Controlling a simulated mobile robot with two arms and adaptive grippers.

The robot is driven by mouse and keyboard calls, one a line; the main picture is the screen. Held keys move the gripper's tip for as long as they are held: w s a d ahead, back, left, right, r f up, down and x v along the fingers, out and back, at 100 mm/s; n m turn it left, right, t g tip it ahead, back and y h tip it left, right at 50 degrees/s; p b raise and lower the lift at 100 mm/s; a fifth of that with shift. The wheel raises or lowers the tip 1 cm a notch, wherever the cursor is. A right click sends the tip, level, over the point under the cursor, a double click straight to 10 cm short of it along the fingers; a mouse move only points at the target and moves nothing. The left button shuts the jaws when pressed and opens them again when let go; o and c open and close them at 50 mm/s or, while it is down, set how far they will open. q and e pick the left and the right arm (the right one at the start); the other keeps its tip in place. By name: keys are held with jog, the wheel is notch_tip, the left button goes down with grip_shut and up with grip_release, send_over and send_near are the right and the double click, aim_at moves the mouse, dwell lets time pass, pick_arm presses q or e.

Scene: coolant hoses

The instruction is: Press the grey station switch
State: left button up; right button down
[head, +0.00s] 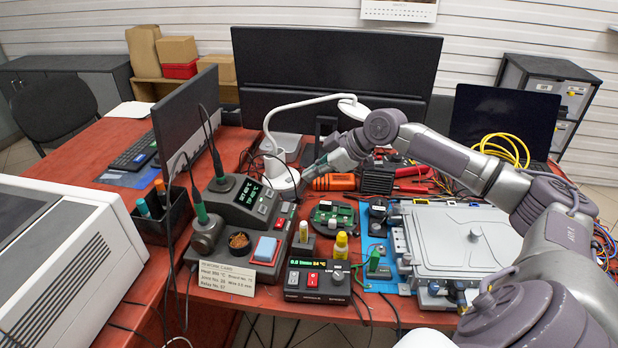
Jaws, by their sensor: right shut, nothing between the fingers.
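The dark soldering station (240,205) stands on the red desk left of centre, with a lit green display (250,192). Small light grey switches (267,194) sit on its front face right of the display; I cannot tell for sure which is the grey station switch. My right gripper (305,177) reaches in from the right, over the back of the desk. It is shut and empty, pointing down and left, a little right of the station and apart from its switches. My left gripper is not in view.
A white lamp (280,168) stands just behind the station. A grey tool base with a blue sponge (265,249) lies in front, beside a power unit (318,281).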

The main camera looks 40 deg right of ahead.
send_over(292, 207)
jog(key=f, duration=0.5)
jog(key=shift+s+a+f+p, duration=0.1)
jog(key=shift+s+a+p, duration=0.1)
jog(key=shift+s+p, duration=0.15)
jog(key=f, duration=0.2)
jog(key=shift+w+f, duration=0.2)
jog(key=shift+f, duration=0.15)
jog(key=shift+d+f, duration=0.15)
jog(key=shift+f, duration=0.7)
